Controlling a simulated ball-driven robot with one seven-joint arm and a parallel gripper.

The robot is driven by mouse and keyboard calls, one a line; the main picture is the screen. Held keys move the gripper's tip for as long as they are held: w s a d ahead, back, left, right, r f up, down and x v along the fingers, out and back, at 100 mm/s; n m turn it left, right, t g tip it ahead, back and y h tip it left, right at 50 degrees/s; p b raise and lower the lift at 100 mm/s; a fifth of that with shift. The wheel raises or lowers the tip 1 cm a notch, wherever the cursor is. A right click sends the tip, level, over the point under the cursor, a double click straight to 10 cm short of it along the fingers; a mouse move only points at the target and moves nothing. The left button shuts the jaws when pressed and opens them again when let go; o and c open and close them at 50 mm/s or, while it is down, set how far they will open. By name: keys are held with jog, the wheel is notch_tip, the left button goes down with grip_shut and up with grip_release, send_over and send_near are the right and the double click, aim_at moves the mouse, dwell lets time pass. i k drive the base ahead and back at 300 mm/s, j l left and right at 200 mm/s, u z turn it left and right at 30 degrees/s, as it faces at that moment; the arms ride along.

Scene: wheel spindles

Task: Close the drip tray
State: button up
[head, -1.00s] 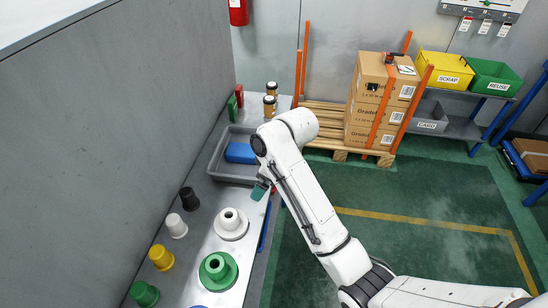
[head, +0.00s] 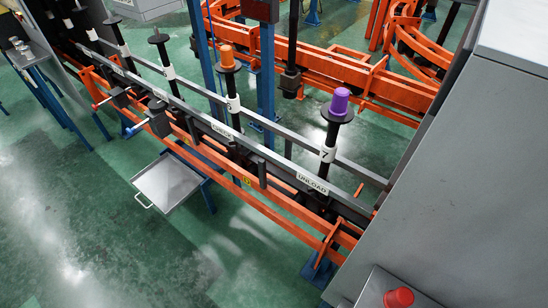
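The drip tray (head: 168,182) is a shallow grey metal tray at the left of the middle in the head view. It sticks out from under the orange rail frame toward the open floor. A thin wire handle (head: 143,202) is on its near left edge. The tray looks level and empty. My gripper and arm are not in this view.
The orange rail frame (head: 262,207) runs diagonally behind the tray, with labelled spindles above it, one capped purple (head: 340,101) and one orange (head: 227,56). A grey cabinet (head: 470,190) stands at right, with a red button (head: 398,298) below. Green floor (head: 90,235) in front is clear.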

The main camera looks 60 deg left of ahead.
aim_at(167, 183)
jog(key=u, duration=2.1)
jog(key=i+l+u, duration=0.2)
jog(key=u, duration=0.2)
jog(key=i+l+u, duration=0.1)
jog(key=l+u, duration=0.3)
